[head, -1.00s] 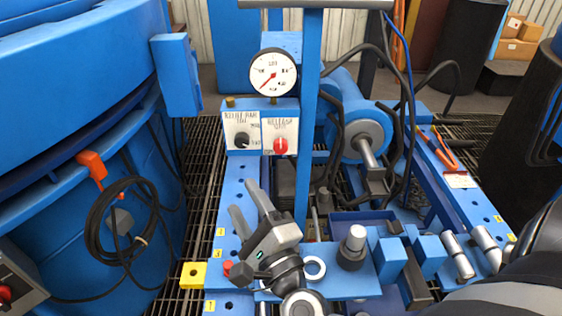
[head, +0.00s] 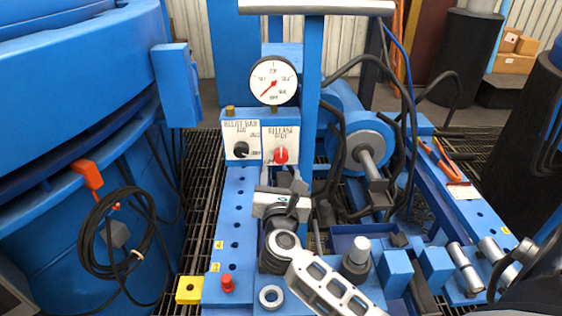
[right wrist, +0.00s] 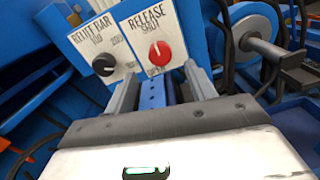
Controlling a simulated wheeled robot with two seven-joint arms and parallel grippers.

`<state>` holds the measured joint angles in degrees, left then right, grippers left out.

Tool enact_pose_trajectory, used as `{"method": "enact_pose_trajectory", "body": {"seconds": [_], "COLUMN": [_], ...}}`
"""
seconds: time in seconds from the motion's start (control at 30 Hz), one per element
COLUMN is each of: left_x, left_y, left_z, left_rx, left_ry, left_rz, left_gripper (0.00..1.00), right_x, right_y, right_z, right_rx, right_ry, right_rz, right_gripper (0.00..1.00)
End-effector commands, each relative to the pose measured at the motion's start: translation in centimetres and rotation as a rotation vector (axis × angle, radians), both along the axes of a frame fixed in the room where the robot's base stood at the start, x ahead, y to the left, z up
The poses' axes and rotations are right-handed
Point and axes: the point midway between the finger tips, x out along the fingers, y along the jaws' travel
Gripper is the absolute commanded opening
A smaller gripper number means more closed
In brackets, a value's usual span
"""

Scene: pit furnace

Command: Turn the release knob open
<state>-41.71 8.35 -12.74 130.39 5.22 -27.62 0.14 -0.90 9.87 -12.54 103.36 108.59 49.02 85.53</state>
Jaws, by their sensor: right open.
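The red release knob (head: 281,155) sits on a white plate marked RELEASE, on the front of the blue control box. It also shows in the right wrist view (right wrist: 160,53), ahead of my fingers, with its white pointer line upright toward SHUT. My right gripper (head: 282,178) is just below and in front of the knob. In the right wrist view its two fingers are apart with nothing between them, and they are not touching the knob. My left gripper is not in view.
The black relief knob (head: 241,149) is left of the red one. A pressure gauge (head: 273,82) stands above the box. A blue post (head: 309,110) rises close to the right of the release plate. Black hoses (head: 395,90) loop further right.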

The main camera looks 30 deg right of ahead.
Motion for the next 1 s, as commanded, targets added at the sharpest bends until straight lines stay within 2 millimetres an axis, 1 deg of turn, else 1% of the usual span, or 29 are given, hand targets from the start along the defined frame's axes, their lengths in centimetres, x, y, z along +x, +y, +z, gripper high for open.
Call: {"method": "enact_pose_trajectory", "body": {"seconds": [0.03,0.1,0.3,0.47,0.7,0.73,0.77,0.8,0.87,0.9,1.0], "left_x": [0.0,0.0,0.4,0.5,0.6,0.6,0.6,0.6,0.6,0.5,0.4], "left_y": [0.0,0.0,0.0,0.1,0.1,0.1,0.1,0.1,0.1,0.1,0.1], "left_z": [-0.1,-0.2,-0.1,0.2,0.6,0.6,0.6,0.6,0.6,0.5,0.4], "left_rx": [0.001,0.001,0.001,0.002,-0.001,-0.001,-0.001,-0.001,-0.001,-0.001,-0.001], "left_ry": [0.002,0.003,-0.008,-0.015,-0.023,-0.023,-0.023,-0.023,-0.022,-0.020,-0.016], "left_rz": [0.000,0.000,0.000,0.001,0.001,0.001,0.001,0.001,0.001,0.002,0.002], "left_gripper": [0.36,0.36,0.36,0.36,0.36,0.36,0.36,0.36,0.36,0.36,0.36], "right_x": [1.0,2.1,4.2,4.8,4.8,4.8,4.8,4.8,4.8,4.8,4.8], "right_y": [-0.7,-1.3,-2.7,-3.2,-3.2,-3.2,-3.2,-3.2,-3.2,-3.2,-3.2], "right_z": [0.2,0.1,0.0,0.0,0.0,0.0,0.0,0.0,0.0,0.0,0.0], "right_rx": [-0.004,-0.003,-0.002,-0.001,0.000,0.000,0.000,0.000,0.000,0.000,-0.001], "right_ry": [-0.002,-0.002,0.000,0.000,0.000,0.000,0.000,0.000,0.000,0.000,0.000], "right_rz": [-0.001,0.001,0.001,0.001,0.001,0.001,0.001,0.001,0.001,0.001,0.001], "right_gripper": [0.55,0.55,0.55,0.55,0.55,0.53,0.44,0.33,0.16,0.11,0.11]}}
